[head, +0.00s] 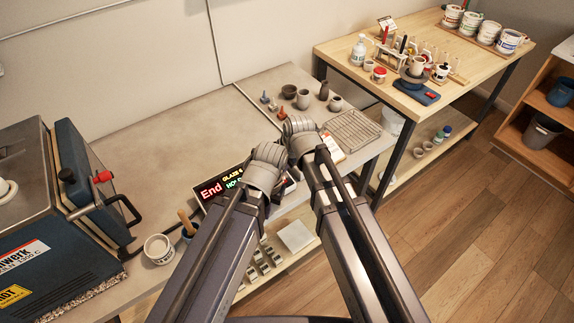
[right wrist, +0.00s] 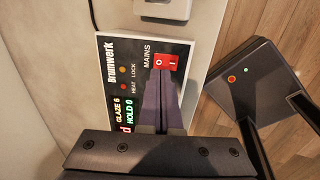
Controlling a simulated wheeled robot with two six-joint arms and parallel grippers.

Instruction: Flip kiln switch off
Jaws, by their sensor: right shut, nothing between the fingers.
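The kiln controller (right wrist: 140,52) is a box with a white and black face, marked Brumwerk, in the right wrist view. Its red mains switch (right wrist: 168,64) bears O and I marks; I cannot tell which side is pressed in. My right gripper (right wrist: 161,82) is shut and empty, its tips right at the switch's lower edge; contact is unclear. In the head view the controller's lit display (head: 212,189) reads End, partly hidden by my left arm. My left gripper (head: 268,165) is beside it, its fingers hidden by its wrist.
The blue kiln (head: 40,225) with a black handle stands at the left. A white tub (head: 158,249) sits near the bench's front edge. Small pots (head: 303,98) and a wire rack (head: 352,131) stand on the bench beyond my arms. The bench's back left is clear.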

